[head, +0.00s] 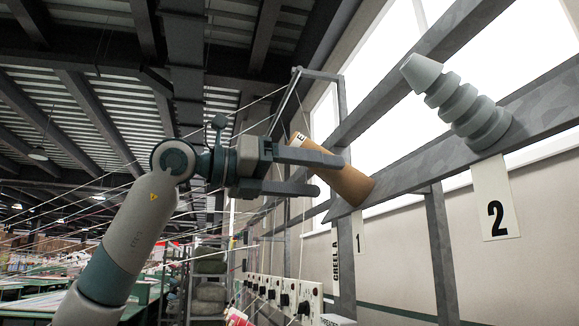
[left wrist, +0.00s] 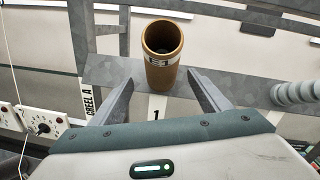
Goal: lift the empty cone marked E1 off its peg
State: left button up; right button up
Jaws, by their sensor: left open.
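The empty cone marked E1 (head: 345,181) is a brown cardboard tube, tilted on the rail above the label 1. In the left wrist view the cone (left wrist: 160,75) shows its open upper end and a white E1 band. The peg under it is hidden. My left gripper (head: 330,174) is open, its two grey fingers reaching toward the cone from the left. In the left wrist view its fingers (left wrist: 158,88) stand either side of the cone, with gaps on both sides. The upper finger overlaps the cone in the head view. My right gripper is not in view.
A bare stepped grey peg (head: 458,102) stands on the rail (head: 415,165) to the right, above the label 2 (head: 495,208). A panel with several black knobs (head: 285,296) is below. Thin yarn strands cross behind my left arm. A grey upright stands under the rail.

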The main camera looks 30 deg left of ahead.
aim_at(320, 176)
pick_arm(q)
jog(key=p+x, duration=0.1)
jog(key=x, duration=0.3)
jog(key=shift+r, duration=0.1)
jog(key=shift+w+d, duration=0.35)
jog(key=shift+w, duration=0.1)
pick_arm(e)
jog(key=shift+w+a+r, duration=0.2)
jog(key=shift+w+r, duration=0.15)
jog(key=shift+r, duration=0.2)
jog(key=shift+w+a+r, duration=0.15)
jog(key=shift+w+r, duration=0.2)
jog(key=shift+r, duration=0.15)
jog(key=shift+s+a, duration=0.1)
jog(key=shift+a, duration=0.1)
pick_arm(q)
jog(key=c, duration=1.3)
jog(key=shift+c, duration=0.2)
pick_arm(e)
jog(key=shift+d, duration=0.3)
pick_arm(q)
jog(key=shift+s+a+r+p, duration=0.1)
jog(key=shift+a+p, duration=0.05)
jog(key=shift+p, duration=0.2)
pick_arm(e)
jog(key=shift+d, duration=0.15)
